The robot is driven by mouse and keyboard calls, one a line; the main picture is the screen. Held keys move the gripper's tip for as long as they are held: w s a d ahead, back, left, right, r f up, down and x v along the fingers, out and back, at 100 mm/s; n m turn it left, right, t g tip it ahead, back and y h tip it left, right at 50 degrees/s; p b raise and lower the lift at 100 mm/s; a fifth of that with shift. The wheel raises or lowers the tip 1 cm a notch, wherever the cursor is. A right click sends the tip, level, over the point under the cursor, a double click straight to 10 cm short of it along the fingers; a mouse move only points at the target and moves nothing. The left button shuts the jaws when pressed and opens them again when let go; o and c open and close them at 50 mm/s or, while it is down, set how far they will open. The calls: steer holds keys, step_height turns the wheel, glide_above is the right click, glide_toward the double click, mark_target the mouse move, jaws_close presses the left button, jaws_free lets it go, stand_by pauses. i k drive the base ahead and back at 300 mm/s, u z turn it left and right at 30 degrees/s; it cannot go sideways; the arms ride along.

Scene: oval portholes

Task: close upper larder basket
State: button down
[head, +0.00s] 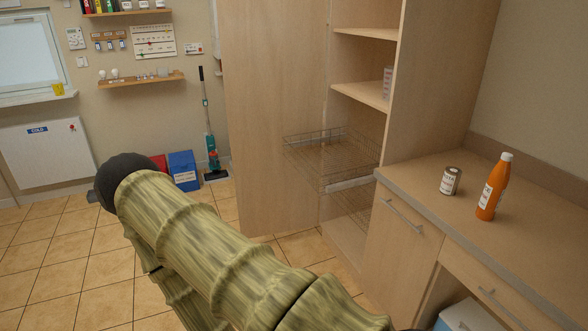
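The tall wooden larder (275,120) stands open right of centre. Its upper wire basket (310,146) sticks out to the left of the opening, so it is pulled out. A lower wire basket (350,196) sits beneath it and seems to stick out less; part of it is hidden by the counter cabinet. My arm crosses the lower middle of the picture, apart from the baskets as far as I can see. My gripper is not in view, so its state does not show.
A wooden counter (500,215) to the right of the larder holds a tin (451,181) and an orange bottle (493,188). A blue box (184,171) and an upright vacuum (210,140) stand by the back wall. Tiled floor (60,260) at left is free.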

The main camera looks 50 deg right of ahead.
mark_target(332, 189)
steer(key=z, duration=0.45)
steer(key=i, duration=0.8)
steer(key=z, duration=1)
steer(key=i, duration=0.2)
steer(key=z, duration=0.25)
